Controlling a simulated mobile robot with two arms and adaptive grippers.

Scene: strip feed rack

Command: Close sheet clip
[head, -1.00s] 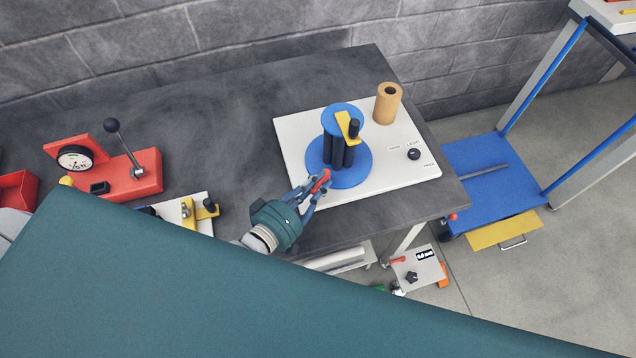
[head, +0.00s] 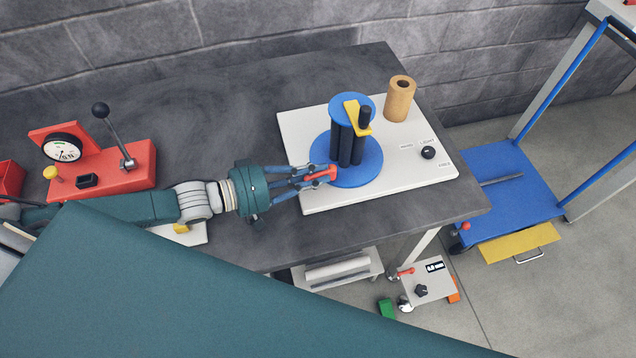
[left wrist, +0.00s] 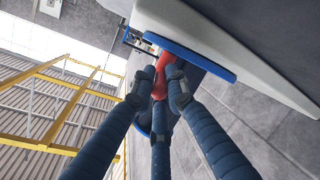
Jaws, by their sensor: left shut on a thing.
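The red clip (head: 321,173) is at the front left edge of the blue round base (head: 369,174), which carries dark posts and a blue top disc (head: 352,104). My left gripper (head: 318,177) reaches in from the left and is shut on the red clip. In the left wrist view, the fingers of my left gripper (left wrist: 160,88) close around the red clip (left wrist: 160,72), beside the blue base's edge (left wrist: 190,58). The fingers partly hide the clip, and I cannot tell whether it is fully closed. My right gripper is not in view.
The blue stand sits on a white board (head: 300,135) with a black knob (head: 428,152) and a tan roll (head: 399,100). A red gauge device (head: 125,165) with a lever stands left on the dark table (head: 230,120). A blue-shelved cart (head: 510,190) stands right.

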